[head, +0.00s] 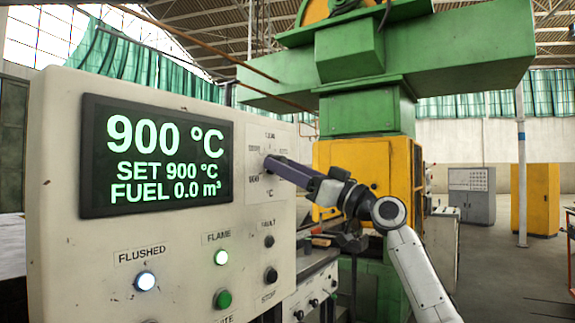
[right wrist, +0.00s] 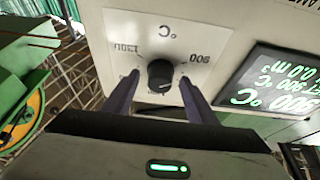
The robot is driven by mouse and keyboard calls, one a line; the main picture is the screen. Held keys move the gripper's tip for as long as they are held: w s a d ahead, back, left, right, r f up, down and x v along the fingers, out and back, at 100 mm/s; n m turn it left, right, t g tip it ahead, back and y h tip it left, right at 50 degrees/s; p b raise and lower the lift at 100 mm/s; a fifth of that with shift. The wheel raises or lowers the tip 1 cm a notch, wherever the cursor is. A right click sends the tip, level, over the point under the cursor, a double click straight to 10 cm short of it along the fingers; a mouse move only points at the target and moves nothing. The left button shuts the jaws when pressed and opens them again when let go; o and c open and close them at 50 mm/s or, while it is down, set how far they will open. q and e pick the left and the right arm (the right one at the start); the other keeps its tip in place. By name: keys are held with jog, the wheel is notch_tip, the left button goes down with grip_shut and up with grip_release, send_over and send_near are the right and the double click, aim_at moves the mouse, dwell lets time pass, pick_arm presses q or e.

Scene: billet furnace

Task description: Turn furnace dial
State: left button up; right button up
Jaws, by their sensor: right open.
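The furnace dial (right wrist: 160,73) is a round black knob on a pale plate marked in °C, seen upside down in the right wrist view. My right gripper (right wrist: 160,82) is open, with one purple finger on each side of the dial. Whether the fingers touch it I cannot tell. In the head view the right gripper (head: 268,163) reaches the panel from the right and hides the dial. The display (head: 155,154) reads 900 °C, SET 900 °C and FUEL 0.0 m³; part of it (right wrist: 275,85) shows in the wrist view. My left gripper is out of view.
The cream control panel (head: 60,240) carries a lit white FLUSHED lamp (head: 146,281), a lit FLAME lamp (head: 221,257), a green button (head: 222,299) and black knobs below the dial. A green and yellow machine (head: 365,165) stands behind my right arm. Open floor lies at right.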

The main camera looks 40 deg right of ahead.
jog(key=c, duration=1.1)
jog(key=shift+o, duration=0.2)
